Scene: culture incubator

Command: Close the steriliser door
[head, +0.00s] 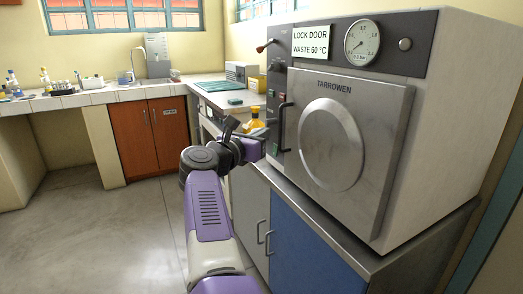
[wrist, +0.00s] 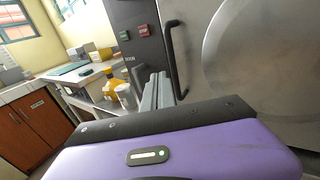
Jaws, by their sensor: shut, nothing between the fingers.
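The steriliser (head: 455,110) is a large grey box standing on a counter at the right. Its door (head: 385,140) is a brushed metal slab with a round dished centre, lying about flat against the front; I cannot tell whether a small gap is left. The door's dark bar handle (head: 284,127) is at its left edge. In the wrist view the handle (wrist: 176,60) and door (wrist: 235,60) fill the upper right. My gripper (head: 268,131) is shut and empty, just left of the handle. Its grey fingers (wrist: 158,88) show below the handle; contact cannot be told.
A yellow bottle (head: 255,118) stands behind my gripper on the side counter. Blue cabinets (head: 305,245) are below. The floor (head: 110,240) at left is clear.

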